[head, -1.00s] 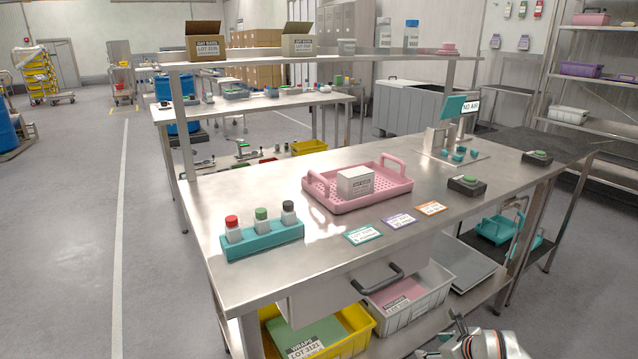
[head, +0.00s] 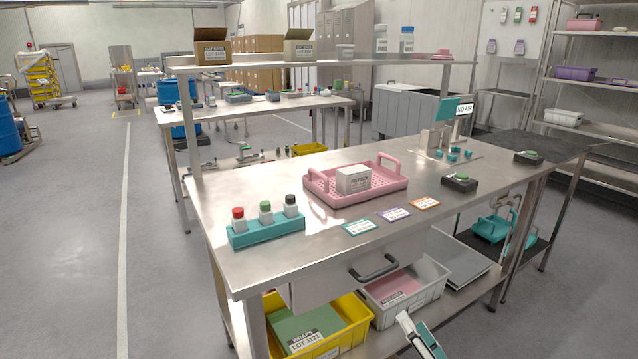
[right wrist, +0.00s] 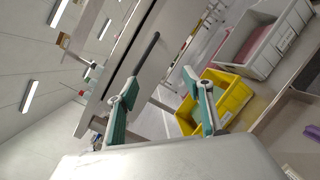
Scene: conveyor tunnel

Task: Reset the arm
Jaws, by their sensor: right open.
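My right gripper (head: 420,337) shows at the bottom edge of the head view, in front of the steel bench (head: 320,240) and below its top. Its fingers are teal and pale. In the right wrist view the gripper (right wrist: 163,98) has its two fingers spread apart with nothing between them. The drawer handle (head: 375,267) on the bench front is apart from it in the head view. My left gripper is in neither view.
A yellow bin (head: 350,318) and a grey bin (head: 432,287) sit on the lower shelf near the right gripper. On top are a pink tray (head: 325,197) with a white box, a teal rack (head: 268,232) with three bottles, and cards. Open floor (head: 70,260) lies left.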

